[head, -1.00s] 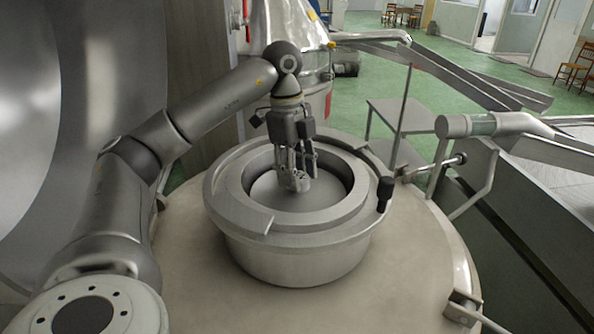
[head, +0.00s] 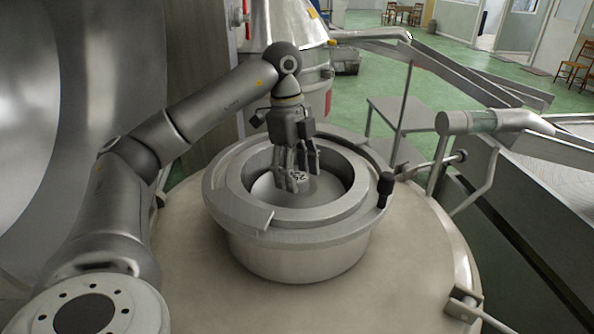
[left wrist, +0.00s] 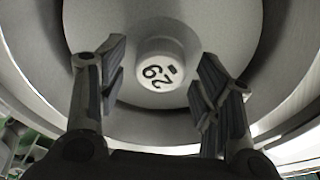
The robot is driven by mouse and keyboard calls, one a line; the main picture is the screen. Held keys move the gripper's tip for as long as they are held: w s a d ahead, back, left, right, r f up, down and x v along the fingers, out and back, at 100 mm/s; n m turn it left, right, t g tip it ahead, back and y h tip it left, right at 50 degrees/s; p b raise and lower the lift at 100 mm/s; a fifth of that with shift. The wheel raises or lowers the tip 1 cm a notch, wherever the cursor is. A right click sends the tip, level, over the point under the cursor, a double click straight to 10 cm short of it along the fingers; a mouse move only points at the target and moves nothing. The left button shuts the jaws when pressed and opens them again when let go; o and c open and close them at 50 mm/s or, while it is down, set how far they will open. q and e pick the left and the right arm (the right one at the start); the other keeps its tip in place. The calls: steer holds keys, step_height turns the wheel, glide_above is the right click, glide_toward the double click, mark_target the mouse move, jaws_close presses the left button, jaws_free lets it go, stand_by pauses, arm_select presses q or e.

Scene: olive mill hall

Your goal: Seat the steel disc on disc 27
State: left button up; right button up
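The steel disc (head: 265,194) lies inside the round metal ring of the vessel, its surface below the rim. A pale knob (head: 299,176) stands at its middle. In the left wrist view the knob (left wrist: 163,70) carries dark digits, a 2 and a 6 or 9, with a short bar; the disc surface (left wrist: 222,25) spreads around it. My left gripper (head: 297,180) points down into the ring. Its fingers (left wrist: 160,95) are open on either side of the knob, with a gap on both sides. Any disc underneath is hidden. My right gripper is not in view.
The thick ring (head: 235,203) surrounds the disc, with a black-handled clamp (head: 385,188) at its right. The pale round top (head: 400,262) of the vessel is clear in front. Metal chutes and a pipe (head: 490,122) stand to the right.

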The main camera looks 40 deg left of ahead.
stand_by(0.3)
arm_select(q)
step_height(320, 180, up, 12)
steer(key=a, duration=0.1)
steer(key=shift+a, duration=0.4)
stand_by(0.6)
steer(key=shift+s+d+f, duration=0.1)
steer(key=shift+f, duration=0.1)
stand_by(0.4)
